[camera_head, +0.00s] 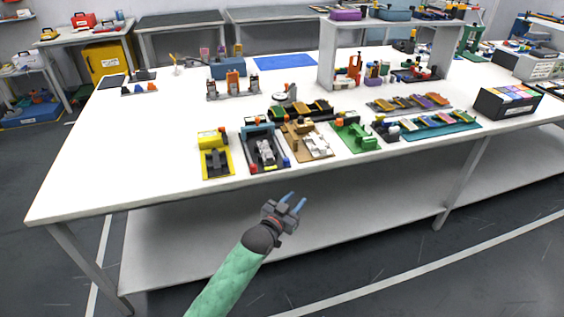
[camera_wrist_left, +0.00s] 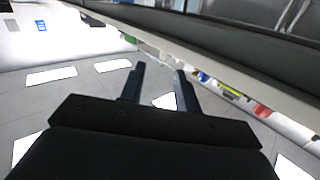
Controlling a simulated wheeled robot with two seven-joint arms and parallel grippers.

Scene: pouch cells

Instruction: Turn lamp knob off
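My left gripper (camera_head: 293,201) is in front of the white table's (camera_head: 110,160) near edge, at the end of my green-sleeved arm. Its two blue fingers are apart with nothing between them. The left wrist view also shows the open, empty fingers (camera_wrist_left: 159,75), with floor and the underside of a table behind them. I cannot pick out a lamp knob for certain. A small thin upright item (camera_head: 176,65) stands at the table's far left, too small to identify. My right gripper is not in view.
Several coloured fixtures, among them a yellow one (camera_head: 215,160) and a green one (camera_head: 356,137), line the table's near middle. A white shelf (camera_head: 327,55) stands behind them. A black box (camera_head: 507,102) sits at the right. The table's left front is bare.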

